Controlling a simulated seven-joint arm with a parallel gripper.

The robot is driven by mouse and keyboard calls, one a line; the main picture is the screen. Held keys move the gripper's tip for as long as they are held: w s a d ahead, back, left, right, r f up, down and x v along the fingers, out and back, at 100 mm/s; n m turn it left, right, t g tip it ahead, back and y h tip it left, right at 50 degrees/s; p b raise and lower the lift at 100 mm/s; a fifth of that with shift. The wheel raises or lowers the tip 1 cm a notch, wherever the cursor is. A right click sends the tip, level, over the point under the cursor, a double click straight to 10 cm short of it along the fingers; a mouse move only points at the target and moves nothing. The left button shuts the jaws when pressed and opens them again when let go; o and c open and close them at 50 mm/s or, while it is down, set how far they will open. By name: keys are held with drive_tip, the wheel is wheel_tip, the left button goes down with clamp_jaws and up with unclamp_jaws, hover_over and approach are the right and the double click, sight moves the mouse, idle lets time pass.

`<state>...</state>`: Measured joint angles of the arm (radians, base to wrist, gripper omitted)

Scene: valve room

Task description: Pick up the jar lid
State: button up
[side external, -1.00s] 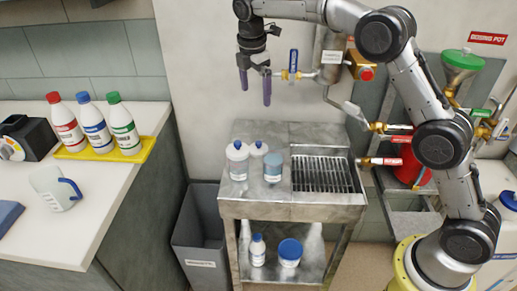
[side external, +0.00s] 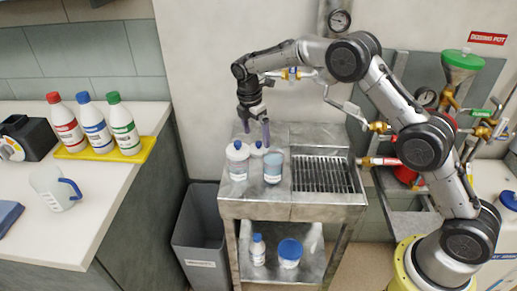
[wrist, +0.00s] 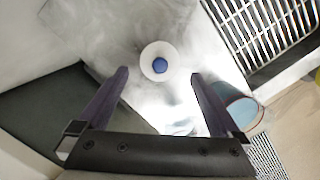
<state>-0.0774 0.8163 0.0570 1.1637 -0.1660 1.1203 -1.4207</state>
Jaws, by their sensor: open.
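The jar lid, a white disc with a blue knob, lies on the metal cart top in the side view (side external: 257,152). In the wrist view the lid (wrist: 147,53) sits between the lines of my two fingers, beyond their tips. My gripper (side external: 256,134) is open and empty, pointing down above the lid. In the wrist view its purple fingers (wrist: 160,75) are spread wider than the lid. A blue-grey jar (side external: 272,169) stands in front of the lid to the right. It also shows at the right finger in the wrist view (wrist: 243,112).
A white container with a blue top (side external: 238,163) stands left of the blue-grey jar, near the lid. A metal grate (side external: 322,175) fills the cart's right side. A grey bin (side external: 201,235) stands left of the cart. Pipes and valves (side external: 376,127) are behind at right.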

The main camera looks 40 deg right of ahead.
sight(258, 142)
drive_tip(key=f, duration=0.2)
drive_tip(key=d+f, duration=0.1)
drive_tip(key=f, duration=0.1)
drive_tip(key=shift+f, duration=0.15)
drive_tip(key=c, duration=1.2)
